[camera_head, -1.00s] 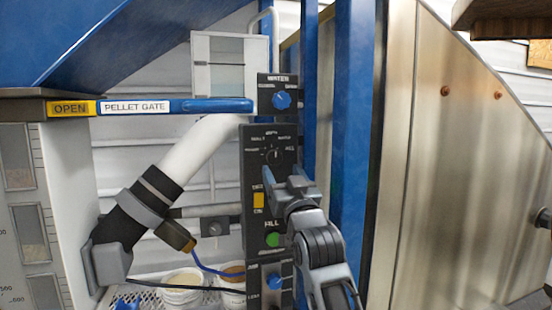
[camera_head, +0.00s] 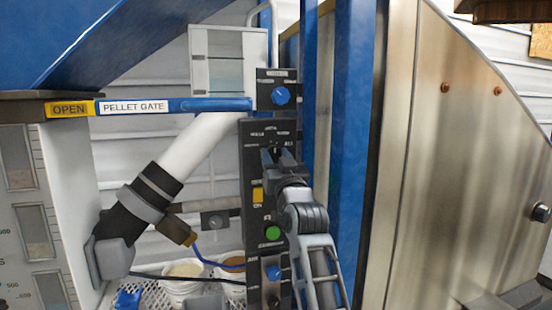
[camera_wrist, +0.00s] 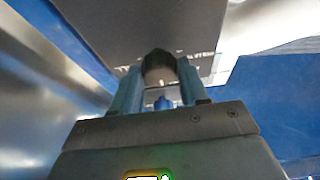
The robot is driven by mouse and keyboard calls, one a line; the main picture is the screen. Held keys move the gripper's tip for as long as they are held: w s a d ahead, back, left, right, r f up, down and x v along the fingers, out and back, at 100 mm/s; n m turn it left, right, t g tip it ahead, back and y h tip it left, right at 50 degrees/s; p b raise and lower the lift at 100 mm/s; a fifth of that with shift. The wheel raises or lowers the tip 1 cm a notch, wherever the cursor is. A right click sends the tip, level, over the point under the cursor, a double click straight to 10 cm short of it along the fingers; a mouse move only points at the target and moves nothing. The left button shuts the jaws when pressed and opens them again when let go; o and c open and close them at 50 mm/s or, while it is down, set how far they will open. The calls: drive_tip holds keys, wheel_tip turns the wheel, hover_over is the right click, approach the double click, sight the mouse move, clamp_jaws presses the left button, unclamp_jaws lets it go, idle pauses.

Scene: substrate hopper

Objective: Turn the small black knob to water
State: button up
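The small black knob (camera_wrist: 158,68) sits between my gripper's two fingertips in the wrist view, with a finger on each side. It fills most of the gap; whether both fingers press on it is unclear. In the head view my gripper (camera_head: 278,160) is at the selector dial on the dark control panel (camera_head: 256,145) and covers most of the knob. Small white labels arc above the dial, too small to read surely. The knob's pointer direction is hidden.
A blue knob (camera_head: 280,96) is on the panel above. A yellow switch (camera_head: 257,195) and green button (camera_head: 272,233) are below the dial, close to my arm. A blue post (camera_head: 352,140) stands right of the panel. A pellet gate handle (camera_head: 210,104) is at left.

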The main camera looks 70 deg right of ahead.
drive_tip(key=c, duration=0.6)
drive_tip(key=shift+f+m+b, duration=0.1)
drive_tip(key=shift+m+b, duration=0.2)
drive_tip(key=shift+b, duration=0.15)
drive_tip(key=shift+f+m+b, duration=0.1)
drive_tip(key=shift+m+b, duration=0.2)
drive_tip(key=shift+b, duration=0.05)
drive_tip(key=m+g+b, duration=0.1)
drive_tip(key=m+b, duration=0.1)
drive_tip(key=m+g+h+b, duration=0.1)
drive_tip(key=m+b, duration=0.1)
drive_tip(key=b, duration=0.1)
drive_tip(key=shift+w+a+f, duration=0.1)
drive_tip(key=m+g+b, duration=0.2)
drive_tip(key=m+b, duration=0.1)
drive_tip(key=m, duration=0.1)
drive_tip(key=shift+h, duration=0.4)
drive_tip(key=shift+r+m+g+b, duration=0.3)
drive_tip(key=shift+m+g+b, duration=0.3)
drive_tip(key=shift+m+b, duration=0.3)
